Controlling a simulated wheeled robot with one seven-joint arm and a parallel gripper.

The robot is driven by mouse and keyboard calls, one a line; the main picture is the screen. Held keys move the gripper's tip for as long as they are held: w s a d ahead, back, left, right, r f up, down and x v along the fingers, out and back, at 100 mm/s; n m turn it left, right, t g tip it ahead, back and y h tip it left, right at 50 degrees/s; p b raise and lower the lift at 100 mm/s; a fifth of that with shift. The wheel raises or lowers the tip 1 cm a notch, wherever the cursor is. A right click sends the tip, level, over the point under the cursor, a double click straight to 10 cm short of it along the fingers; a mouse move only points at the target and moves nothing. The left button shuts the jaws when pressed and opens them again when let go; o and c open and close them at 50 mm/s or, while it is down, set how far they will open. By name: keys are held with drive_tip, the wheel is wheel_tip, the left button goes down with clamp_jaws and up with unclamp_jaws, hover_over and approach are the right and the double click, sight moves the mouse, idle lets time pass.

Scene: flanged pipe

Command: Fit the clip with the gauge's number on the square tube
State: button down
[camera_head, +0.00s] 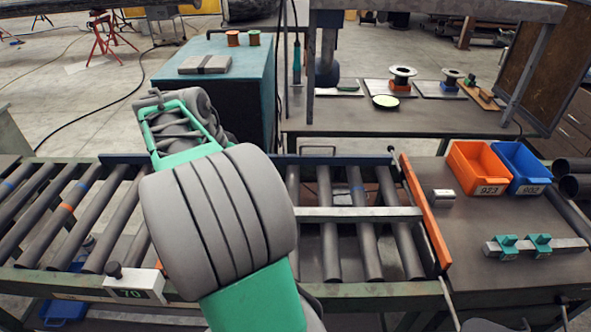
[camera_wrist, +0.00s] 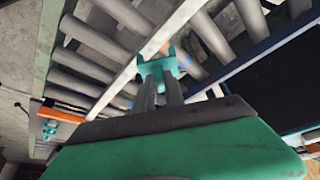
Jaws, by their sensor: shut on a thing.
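My gripper (camera_wrist: 160,82) is shut on a teal clip (camera_wrist: 160,65) in the wrist view. The clip's forked end points away from me and lies close to the pale square tube (camera_wrist: 128,72); I cannot tell whether they touch. In the head view the square tube (camera_head: 350,214) lies across the roller conveyor, its left part hidden by my arm, which also hides my gripper and the held clip. The gauge (camera_head: 136,284), a white block with a dark knob, reads what looks like 70. Two more teal clips (camera_head: 507,246) (camera_head: 539,245) sit on a grey bar at the right.
An orange rail (camera_head: 424,213) edges the conveyor's right end. Beyond it are a small grey block (camera_head: 443,198), an orange bin (camera_head: 479,166) marked 923 and a blue bin (camera_head: 521,166) marked 902. A bench with spools (camera_head: 402,77) stands behind.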

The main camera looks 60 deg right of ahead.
drive_tip(key=s+d+f+m+g+y, duration=0.1)
drive_tip(key=s+d+m+g, duration=0.1)
drive_tip(key=s+d+m, duration=0.4)
drive_tip(key=s+d+m+g+y, duration=0.1)
drive_tip(key=s+d+m, duration=0.35)
drive_tip(key=s, duration=0.35)
drive_tip(key=shift+m, duration=0.25)
drive_tip(key=f+b, duration=0.6)
drive_tip(key=a+f+b, duration=0.1)
drive_tip(key=f+b, duration=0.2)
drive_tip(key=shift+w+f, duration=0.15)
drive_tip(key=shift+f, duration=0.2)
drive_tip(key=shift+w, duration=0.15)
drive_tip(key=shift+f+b, duration=0.4)
drive_tip(key=shift+f, duration=0.15)
drive_tip(key=c, duration=1.3)
unclamp_jaws()
drive_tip(key=shift+c, duration=0.2)
